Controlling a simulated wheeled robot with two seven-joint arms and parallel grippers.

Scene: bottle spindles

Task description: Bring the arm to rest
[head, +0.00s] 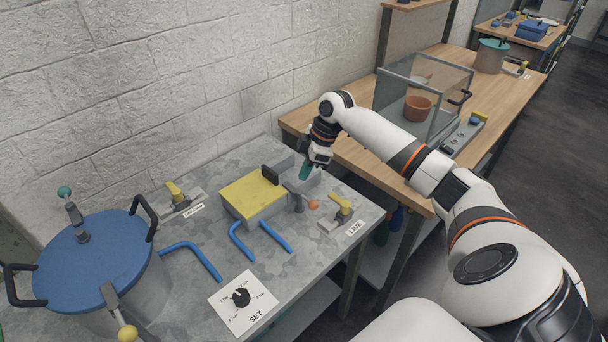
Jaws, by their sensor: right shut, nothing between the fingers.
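My right arm reaches in from the right edge over the wooden bench and bends down at the wrist. My right gripper (306,172) hangs over the back right part of the grey metal table, close to the yellow-topped block (252,199) and to its right. Its fingers are shut with nothing held. I cannot tell whether the fingertips touch the grey block behind them. My left gripper is not in view.
The metal table (180,288) carries a blue-lidded pot (92,262), blue bent handles (192,259), a yellow lever by the LINE label (342,208), and a SET dial (241,297). A glass box (398,92) stands on the wooden bench (352,155). A wall (150,90) runs behind.

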